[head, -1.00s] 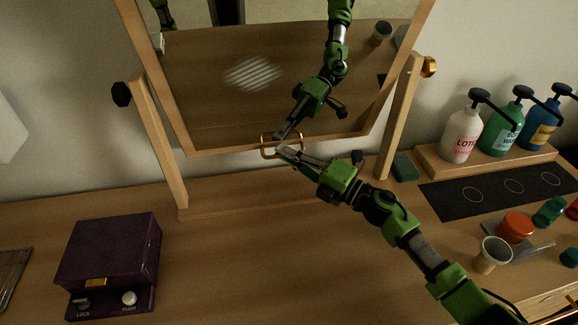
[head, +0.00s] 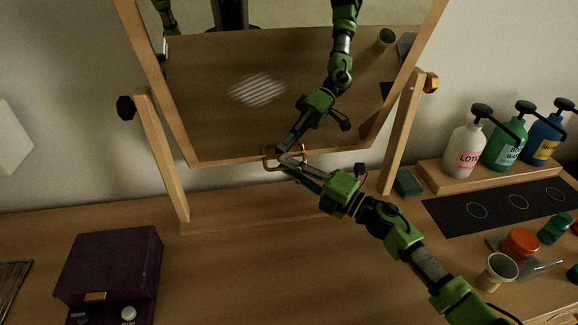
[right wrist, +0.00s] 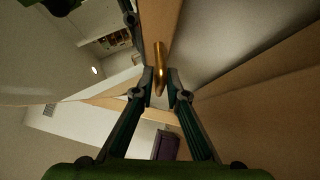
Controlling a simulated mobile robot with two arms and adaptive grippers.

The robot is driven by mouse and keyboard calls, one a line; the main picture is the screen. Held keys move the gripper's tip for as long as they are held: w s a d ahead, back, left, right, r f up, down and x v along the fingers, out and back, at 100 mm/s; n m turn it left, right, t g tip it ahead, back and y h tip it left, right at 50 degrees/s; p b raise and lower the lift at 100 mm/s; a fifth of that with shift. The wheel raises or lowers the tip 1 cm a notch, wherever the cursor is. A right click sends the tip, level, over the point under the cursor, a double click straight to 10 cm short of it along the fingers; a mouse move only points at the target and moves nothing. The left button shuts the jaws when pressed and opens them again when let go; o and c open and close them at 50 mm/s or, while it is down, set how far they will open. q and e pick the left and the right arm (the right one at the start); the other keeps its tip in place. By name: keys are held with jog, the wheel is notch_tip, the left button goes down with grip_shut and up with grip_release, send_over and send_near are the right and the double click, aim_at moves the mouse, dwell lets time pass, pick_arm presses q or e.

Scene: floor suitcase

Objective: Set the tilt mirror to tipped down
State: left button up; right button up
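The tilt mirror (head: 240,125) hangs in a wooden frame between two upright posts (head: 163,155). It reflects the tabletop and my right arm. A brass loop handle (head: 271,158) sits at the middle of its lower edge. It also shows in the right wrist view (right wrist: 159,55). My right gripper (head: 287,160) is at this handle. In the right wrist view its fingertips (right wrist: 160,82) close in on both sides of the brass bar, with little or no gap. A dark knob (head: 126,107) and a brass knob (head: 431,83) sit at the pivots. My left gripper is not directly in view.
A purple box (head: 110,265) stands front left. Pump bottles (head: 464,150) stand on a wooden riser at right, behind a black mat (head: 470,208). A cup (head: 497,272) and a red-orange jar (head: 520,243) are front right. The table before the mirror is clear.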

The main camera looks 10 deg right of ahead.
jog(key=v, duration=1.2)
jog(key=shift+w, duration=0.1)
